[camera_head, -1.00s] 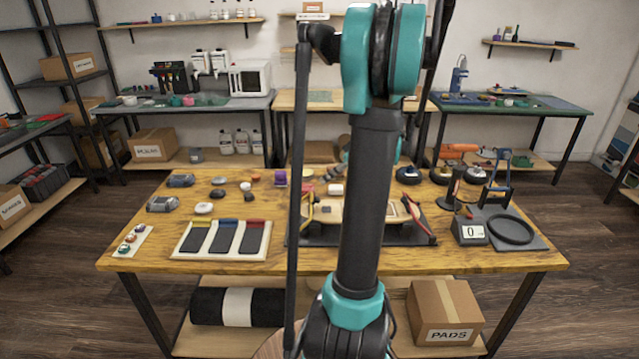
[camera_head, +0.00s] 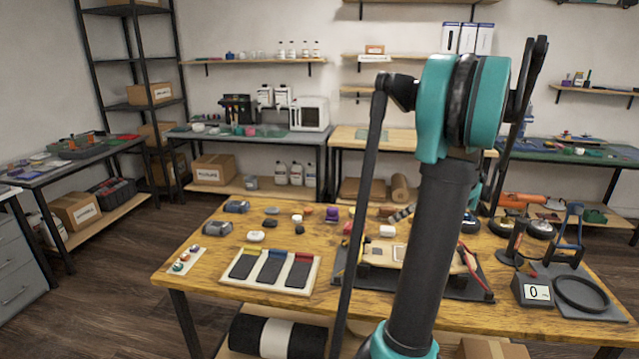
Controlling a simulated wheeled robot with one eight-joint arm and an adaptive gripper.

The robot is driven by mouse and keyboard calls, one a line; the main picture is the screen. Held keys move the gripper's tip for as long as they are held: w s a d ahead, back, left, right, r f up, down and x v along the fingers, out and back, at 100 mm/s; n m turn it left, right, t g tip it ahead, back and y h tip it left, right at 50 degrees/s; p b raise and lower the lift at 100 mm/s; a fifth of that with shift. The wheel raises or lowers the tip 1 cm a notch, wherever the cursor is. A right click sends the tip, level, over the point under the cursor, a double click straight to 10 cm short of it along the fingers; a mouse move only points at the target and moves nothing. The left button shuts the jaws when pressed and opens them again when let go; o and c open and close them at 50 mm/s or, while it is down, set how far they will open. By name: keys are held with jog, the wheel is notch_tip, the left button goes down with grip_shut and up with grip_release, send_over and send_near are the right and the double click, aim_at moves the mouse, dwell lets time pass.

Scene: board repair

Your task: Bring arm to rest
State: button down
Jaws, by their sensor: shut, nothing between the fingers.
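My arm (camera_head: 432,225) stands upright at the right of centre, in front of the workbench (camera_head: 230,315). Its teal joint (camera_head: 436,105) is at the top, with a thin dark rod running down its left side. Dark arm parts also show at the right of that joint. I cannot make out my gripper's fingertips; the upper arm hides what lies behind it. My arm covers part of the board (camera_head: 388,254) on its dark mat.
Shelves and side tables line the walls. The floor (camera_head: 110,300) at left is clear.

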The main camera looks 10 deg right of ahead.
jog(key=s+a+f+m+g+h, duration=0.1)
jog(key=s+a+f+m, duration=0.15)
jog(key=a, duration=0.45)
jog(key=s+a+f+m+g+h, duration=0.1)
jog(key=s+a+f+h, duration=0.15)
jog(key=a, duration=0.45)
jog(key=s+a+f+m+h, duration=0.2)
jog(key=s+a+f, duration=0.1)
jog(key=s, duration=0.4)
jog(key=s+a+f+m+t+h, duration=0.1)
jog(key=s+a+f+m+h, duration=0.1)
jog(key=s+a+f, duration=0.2)
jog(key=s+a, duration=0.1)
jog(key=s, duration=0.2)
